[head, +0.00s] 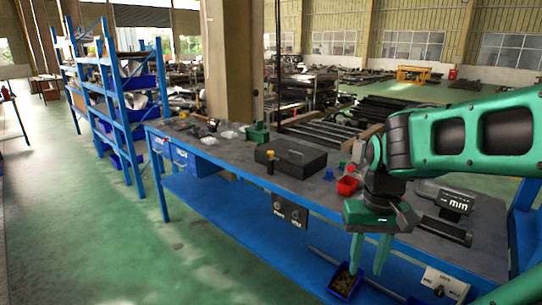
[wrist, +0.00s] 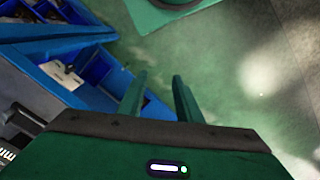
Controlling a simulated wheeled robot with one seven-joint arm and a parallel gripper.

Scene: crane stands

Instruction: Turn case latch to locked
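A flat black case (head: 290,160) lies closed on the grey bench top in the head view. Its latch is too small to make out, and so is its setting. My gripper (head: 368,268) is at the right, in front of the bench's front edge and well apart from the case. Its green fingers point down, spread with nothing between them. In the wrist view my gripper (wrist: 158,97) also shows open and empty, above blue bins and the green floor. The case does not show in the wrist view.
A small yellow-and-black item (head: 270,162) stands before the case. A dark knob panel (head: 290,212) and a white panel (head: 441,283) sit along the front. A blue bin (head: 345,283) hangs low.

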